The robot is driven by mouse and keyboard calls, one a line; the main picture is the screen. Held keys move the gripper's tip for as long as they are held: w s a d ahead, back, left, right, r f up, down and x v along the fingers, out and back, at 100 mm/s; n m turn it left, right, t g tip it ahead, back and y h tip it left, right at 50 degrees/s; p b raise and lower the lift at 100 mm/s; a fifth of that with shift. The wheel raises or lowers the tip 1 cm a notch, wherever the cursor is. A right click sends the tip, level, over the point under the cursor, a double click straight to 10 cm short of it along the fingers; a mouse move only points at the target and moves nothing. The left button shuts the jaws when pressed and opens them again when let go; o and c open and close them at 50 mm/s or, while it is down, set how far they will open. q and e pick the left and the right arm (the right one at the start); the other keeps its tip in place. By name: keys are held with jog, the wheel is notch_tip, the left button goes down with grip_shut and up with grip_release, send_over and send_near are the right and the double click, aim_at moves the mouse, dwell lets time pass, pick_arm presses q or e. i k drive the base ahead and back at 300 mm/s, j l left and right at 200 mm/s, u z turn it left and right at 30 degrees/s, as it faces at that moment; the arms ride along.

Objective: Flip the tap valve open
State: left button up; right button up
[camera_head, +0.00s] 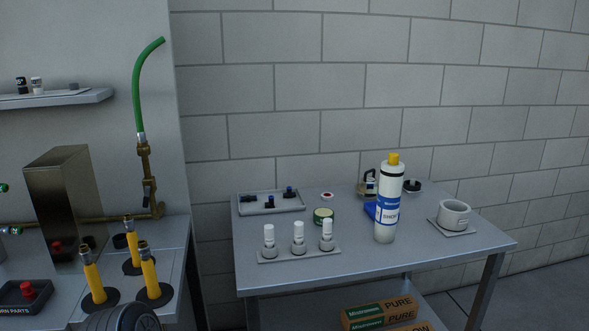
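The brass tap (146,165) stands upright on the left, by the edge of the wall panel. A green hose (138,90) rises from its top and curves to the right. A dark valve lever (149,192) sits low on the tap and seems to run up and down beside it. The lever is too small to tell its exact position. A brass pipe (105,218) joins the tap at its foot. Neither gripper shows in the head view.
Several yellow tubes (150,278) stand on the left bench before the tap. A tall metal box (68,205) stands left of it. The right table (330,270) holds a white bottle (388,205), a tray (245,207) and a rack with three white-capped pieces (298,236). A dark rounded part (121,318) shows at the bottom.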

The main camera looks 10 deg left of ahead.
aim_at(146, 198)
jog(key=i+j+z, duration=0.15)
jog(key=j+z, duration=0.15)
jog(key=j, duration=0.3)
jog(key=j+z, duration=0.3)
jog(key=j, duration=0.35)
jog(key=i, duration=0.05)
